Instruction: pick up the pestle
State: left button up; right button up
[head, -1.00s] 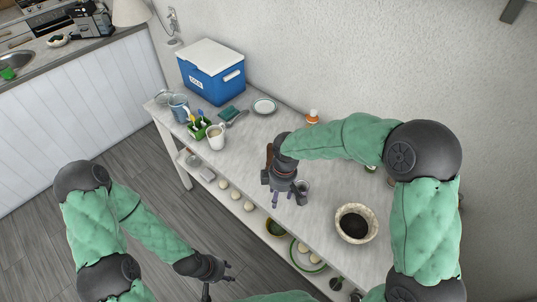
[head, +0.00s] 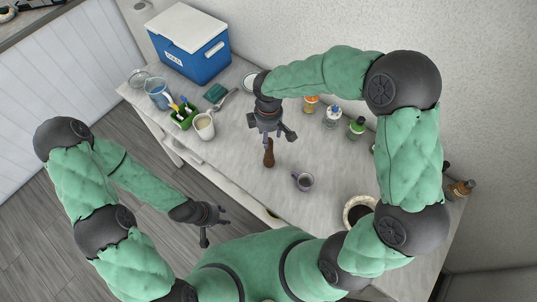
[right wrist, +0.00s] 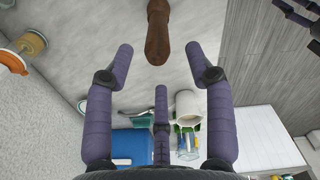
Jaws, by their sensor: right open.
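The pestle (head: 269,154) is a brown wooden stick on the light table, near its middle. In the right wrist view the pestle (right wrist: 158,35) shows at the top, ahead of the fingertips and between their lines; its far end is cut off by the frame. My right gripper (head: 272,135) is open and empty, above the table just behind the pestle in the head view. In the right wrist view the right gripper's fingers (right wrist: 158,62) are spread and apart from the pestle. My left gripper (head: 216,222) hangs off the table's front edge, away from the pestle; its finger opening is unclear.
A small dark cup (head: 303,181) stands right of the pestle, and a bowl (head: 358,211) is further right. A cream mug (head: 204,126), green caddy (head: 183,116) and blue cooler (head: 190,45) are at left. Several bottles (head: 333,117) stand along the wall.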

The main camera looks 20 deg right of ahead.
aim_at(269, 139)
jog(key=shift+w+f, duration=0.2)
jog(key=shift+f, duration=0.45)
jog(key=shift+w+f, duration=0.2)
jog(key=shift+f, duration=0.4)
jog(key=shift+s+d+f, duration=0.1)
jog(key=shift+s+f, duration=0.1)
jog(key=shift+f, duration=0.1)
notch_tip(269, 139, down, 3)
jog(key=shift+s+d+f, duration=0.1)
jog(key=shift+s+f, duration=0.05)
jog(key=shift+f, duration=0.55)
grip_shut()
